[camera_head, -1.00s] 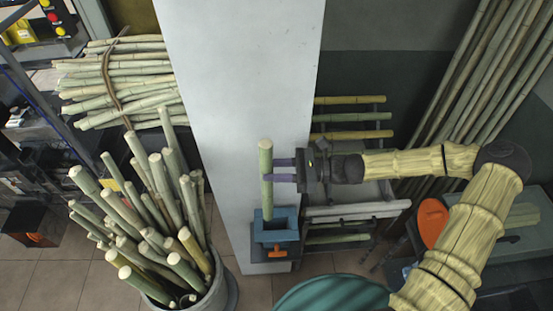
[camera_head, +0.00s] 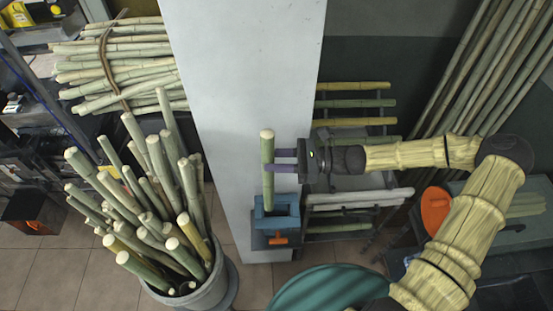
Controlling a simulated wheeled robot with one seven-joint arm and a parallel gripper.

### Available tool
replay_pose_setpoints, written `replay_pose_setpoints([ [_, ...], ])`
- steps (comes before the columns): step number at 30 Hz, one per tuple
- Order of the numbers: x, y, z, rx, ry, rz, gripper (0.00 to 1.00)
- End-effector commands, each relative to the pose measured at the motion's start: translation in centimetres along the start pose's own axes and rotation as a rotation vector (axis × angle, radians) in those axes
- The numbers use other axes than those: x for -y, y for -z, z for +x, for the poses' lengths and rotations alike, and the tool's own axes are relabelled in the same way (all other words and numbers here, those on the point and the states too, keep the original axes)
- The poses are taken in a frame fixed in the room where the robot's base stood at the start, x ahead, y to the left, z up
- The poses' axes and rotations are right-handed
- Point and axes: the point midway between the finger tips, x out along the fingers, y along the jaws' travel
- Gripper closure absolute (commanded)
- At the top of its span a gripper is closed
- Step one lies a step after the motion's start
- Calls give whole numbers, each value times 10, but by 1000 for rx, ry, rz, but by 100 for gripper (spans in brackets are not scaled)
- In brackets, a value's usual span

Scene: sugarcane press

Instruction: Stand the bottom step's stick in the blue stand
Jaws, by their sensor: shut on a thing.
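My gripper (camera_head: 283,160) is shut on a green cane stick (camera_head: 267,180), which stands upright between its purple-grey fingers. The blue stand (camera_head: 287,222) is a square open-topped holder with an orange handle on its front. The stick's lower end is at the stand's opening, toward its left side. I cannot tell whether it rests inside or hangs just above. Right of the stand is a stepped rack (camera_head: 352,210) with several sticks lying across it. My gripper and arm cover part of its middle steps.
A grey bucket (camera_head: 222,283) full of upright canes stands at left. A tied cane bundle (camera_head: 120,75) lies behind it. A white pillar (camera_head: 240,80) rises behind the held stick. A green round top (camera_head: 325,290) is at the front. Tall canes (camera_head: 490,70) lean at right.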

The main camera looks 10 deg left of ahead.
Motion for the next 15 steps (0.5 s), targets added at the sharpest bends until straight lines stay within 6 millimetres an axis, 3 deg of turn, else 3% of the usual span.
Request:
replay_pose_setpoints([
  [15,0,29,0,1,-1,0,100],
])
